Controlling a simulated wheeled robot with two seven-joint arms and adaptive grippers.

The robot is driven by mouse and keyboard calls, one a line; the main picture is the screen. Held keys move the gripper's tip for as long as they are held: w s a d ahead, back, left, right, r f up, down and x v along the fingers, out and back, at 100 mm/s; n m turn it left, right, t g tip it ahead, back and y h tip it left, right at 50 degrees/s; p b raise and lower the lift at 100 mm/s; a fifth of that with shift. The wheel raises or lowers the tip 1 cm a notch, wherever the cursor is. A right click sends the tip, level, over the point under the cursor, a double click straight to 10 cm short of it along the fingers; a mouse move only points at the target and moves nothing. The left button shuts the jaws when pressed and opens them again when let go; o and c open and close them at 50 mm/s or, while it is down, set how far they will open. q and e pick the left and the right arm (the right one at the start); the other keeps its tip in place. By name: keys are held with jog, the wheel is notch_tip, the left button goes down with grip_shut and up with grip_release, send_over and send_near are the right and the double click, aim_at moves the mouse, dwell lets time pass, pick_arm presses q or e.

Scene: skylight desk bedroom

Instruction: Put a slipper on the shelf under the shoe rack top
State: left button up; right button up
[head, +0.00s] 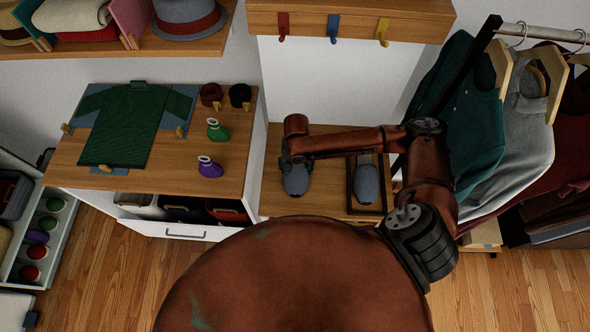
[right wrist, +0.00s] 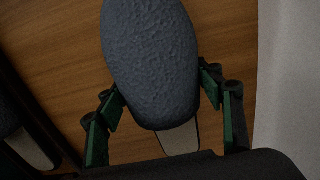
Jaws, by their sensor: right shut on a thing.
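A grey-blue slipper (head: 296,180) is in my right gripper (head: 292,160), over the left part of the wooden shoe rack top (head: 326,205). In the right wrist view the green fingers sit on both sides of this slipper (right wrist: 150,60), shut on it. I cannot tell whether the slipper touches the top. A second grey-blue slipper (head: 367,184) lies in a dark tray (head: 352,205) on the right part of the top; part of it shows at the left of the right wrist view (right wrist: 12,130). The shelf under the top is hidden. My left gripper is out of view.
A wooden table (head: 70,165) with a green shirt (head: 125,125) and small items stands at the left, a white panel beside it. Hanging clothes (head: 480,130) are close on the right. A hook rail (head: 350,18) is on the wall above the rack.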

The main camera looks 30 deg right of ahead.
jog(key=shift+r, duration=0.1)
jog(key=o, duration=1.2)
